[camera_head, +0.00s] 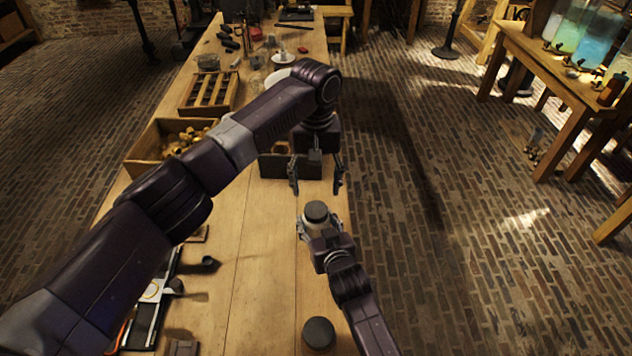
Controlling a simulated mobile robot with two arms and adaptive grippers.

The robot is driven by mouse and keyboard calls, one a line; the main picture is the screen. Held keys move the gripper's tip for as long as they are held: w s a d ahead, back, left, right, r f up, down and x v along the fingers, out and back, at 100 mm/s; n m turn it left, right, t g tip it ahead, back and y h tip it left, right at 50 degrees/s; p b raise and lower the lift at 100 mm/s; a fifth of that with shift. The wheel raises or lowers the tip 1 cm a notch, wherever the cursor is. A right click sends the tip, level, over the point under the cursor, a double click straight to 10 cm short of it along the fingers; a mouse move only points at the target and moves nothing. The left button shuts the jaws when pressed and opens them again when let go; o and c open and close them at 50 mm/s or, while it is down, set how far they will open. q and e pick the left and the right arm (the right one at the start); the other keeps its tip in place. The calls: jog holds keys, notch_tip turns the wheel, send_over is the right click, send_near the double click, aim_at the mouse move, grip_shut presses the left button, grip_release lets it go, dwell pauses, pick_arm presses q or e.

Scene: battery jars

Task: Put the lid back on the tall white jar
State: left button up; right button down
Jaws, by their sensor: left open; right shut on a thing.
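A pale jar-like thing (317,226) with a dark round top (316,211) is at the table's right side. I cannot tell if that top is a lid or the jar's mouth. My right gripper (318,231) is shut on this pale jar from the near side, and its fingers partly hide the jar. My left gripper (316,183) is open and empty, pointing down beyond the jar and apart from it. A dark round piece (319,334) is on the table at the near edge; I cannot tell if it is a loose lid or a capped container.
A wooden box of brass-coloured pieces (149,149) and a slotted wooden tray (190,104) are at the left. A dark open box (276,166) is behind my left gripper. Flat tools (152,302) lie at the near left. The table's middle (243,265) is clear.

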aim_at(316, 209)
pick_arm(q)
notch_tip(316, 209, down, 8)
jog(key=shift+r, duration=0.2)
jog(key=shift+c, duration=0.3)
jog(key=c, duration=1.2)
jog(key=shift+o, duration=0.2)
jog(key=m, duration=1.1)
jog(key=o, duration=1.3)
jog(key=shift+r, duration=2.3)
